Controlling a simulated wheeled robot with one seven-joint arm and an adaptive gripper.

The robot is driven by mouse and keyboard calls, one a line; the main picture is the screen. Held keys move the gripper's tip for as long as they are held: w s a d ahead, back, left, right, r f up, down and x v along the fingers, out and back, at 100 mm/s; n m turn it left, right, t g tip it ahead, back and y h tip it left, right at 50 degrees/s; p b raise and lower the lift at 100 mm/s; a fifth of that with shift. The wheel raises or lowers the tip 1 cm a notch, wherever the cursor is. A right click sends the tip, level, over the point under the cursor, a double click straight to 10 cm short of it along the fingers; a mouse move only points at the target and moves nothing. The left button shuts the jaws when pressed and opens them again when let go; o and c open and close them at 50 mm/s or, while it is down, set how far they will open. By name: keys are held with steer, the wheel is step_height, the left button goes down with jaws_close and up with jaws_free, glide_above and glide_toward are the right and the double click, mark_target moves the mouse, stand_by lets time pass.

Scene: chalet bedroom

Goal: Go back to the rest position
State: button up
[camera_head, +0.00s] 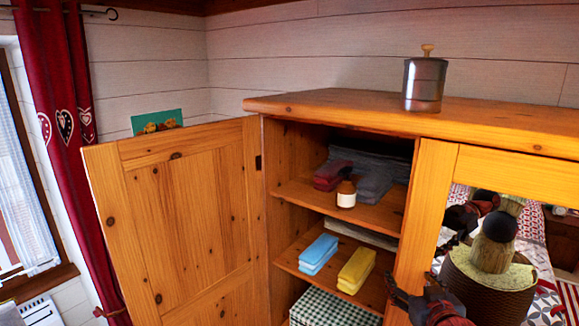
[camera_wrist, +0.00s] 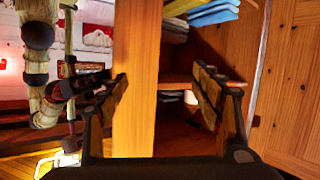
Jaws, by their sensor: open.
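My gripper (camera_head: 413,291) is at the lower right of the head view, in front of the wooden cabinet (camera_head: 425,220) near its middle post. In the wrist view my gripper (camera_wrist: 160,75) has its two fingers spread wide with nothing held between them. The cabinet post (camera_wrist: 137,80) and part of the dark shelf opening show behind and between the fingers. I cannot tell how far the fingers are from the post.
The cabinet's left door (camera_head: 190,220) stands open. Its shelves hold folded grey cloth (camera_head: 375,182), a small white bottle (camera_head: 346,194), blue (camera_head: 318,253) and yellow (camera_head: 356,270) items and a green checked box (camera_head: 335,308). A metal canister (camera_head: 425,84) stands on top. A mirror is on the right.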

steer(key=s+d+f+m+g+h+b, duration=0.2)
steer(key=s+f+g+b, duration=0.5)
steer(key=s+f, duration=0.7)
steer(key=s+a+f+g+y+b, duration=0.1)
steer(key=s+a+f+b, duration=0.5)
steer(key=f+b, duration=0.2)
steer(key=s+a+f+n+y+b, duration=0.1)
steer(key=s+a+f+y+b, duration=0.1)
steer(key=s+a+f+b, duration=0.3)
step_height(320, 180, down, 4)
steer(key=a+b, duration=0.1)
steer(key=b, duration=0.6)
steer(key=shift+s+n+g, duration=0.3)
steer(key=shift+s+g, duration=0.05)
steer(key=shift+g, duration=0.05)
steer(key=shift+f, duration=0.1)
steer(key=shift+c, duration=0.3)
steer(key=shift+c, duration=0.6)
